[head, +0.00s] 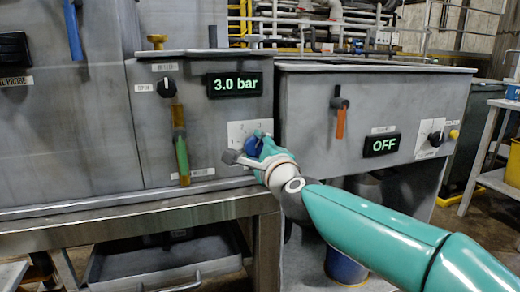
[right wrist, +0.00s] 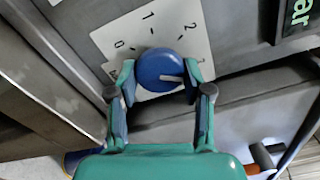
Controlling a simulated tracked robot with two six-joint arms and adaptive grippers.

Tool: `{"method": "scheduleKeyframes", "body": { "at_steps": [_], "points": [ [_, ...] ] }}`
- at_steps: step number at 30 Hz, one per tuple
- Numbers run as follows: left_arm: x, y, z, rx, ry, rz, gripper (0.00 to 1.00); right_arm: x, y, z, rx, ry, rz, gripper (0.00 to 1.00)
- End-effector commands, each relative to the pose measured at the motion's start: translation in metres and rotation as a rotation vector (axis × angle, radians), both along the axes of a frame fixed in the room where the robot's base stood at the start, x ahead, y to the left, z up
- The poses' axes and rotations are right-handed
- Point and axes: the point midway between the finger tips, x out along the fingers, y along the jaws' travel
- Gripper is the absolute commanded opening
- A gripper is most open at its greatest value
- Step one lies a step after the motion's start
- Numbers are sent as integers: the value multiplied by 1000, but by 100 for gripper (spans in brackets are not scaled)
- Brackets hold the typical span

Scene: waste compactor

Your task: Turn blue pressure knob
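The blue pressure knob (right wrist: 160,70) sits on a white dial plate (right wrist: 112,36) marked 0, 1 and 2. Its pale pointer line points right and slightly down, past the 2, toward the right finger. My right gripper (right wrist: 161,82) has one finger on each side of the knob, and both fingertips appear to touch its edges. In the head view, the right gripper (head: 260,152) partly hides the knob (head: 253,145) and its plate (head: 240,128). The pressure display (head: 235,85) reads 3.0 bar. My left gripper is not in view.
A black knob (head: 166,88) and a green-handled lever (head: 181,150) are left of the dial. To the right are an orange-handled lever (head: 340,119), an OFF display (head: 381,145) and another dial (head: 432,137). A metal ledge (head: 150,218) runs below the panel.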

Motion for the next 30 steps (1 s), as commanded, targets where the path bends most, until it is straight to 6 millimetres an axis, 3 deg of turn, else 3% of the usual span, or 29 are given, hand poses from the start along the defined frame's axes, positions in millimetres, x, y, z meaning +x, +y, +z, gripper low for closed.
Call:
{"method": "scheduleKeyframes", "body": {
  "at_steps": [1, 4, 17, 23, 30],
  "points": [
    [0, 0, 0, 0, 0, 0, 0, 2, -4, -3, 0, 3, -8, 57],
    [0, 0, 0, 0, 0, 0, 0, 2, -3, -2, -1, 2, -7, 72],
    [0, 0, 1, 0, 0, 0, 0, -4, -2, -1, -2, 2, -1, 72],
    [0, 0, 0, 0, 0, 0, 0, -26, -10, -1, -3, 1, 0, 72],
    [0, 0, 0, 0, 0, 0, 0, -70, -24, -1, -2, 1, -1, 72]
  ]
}}
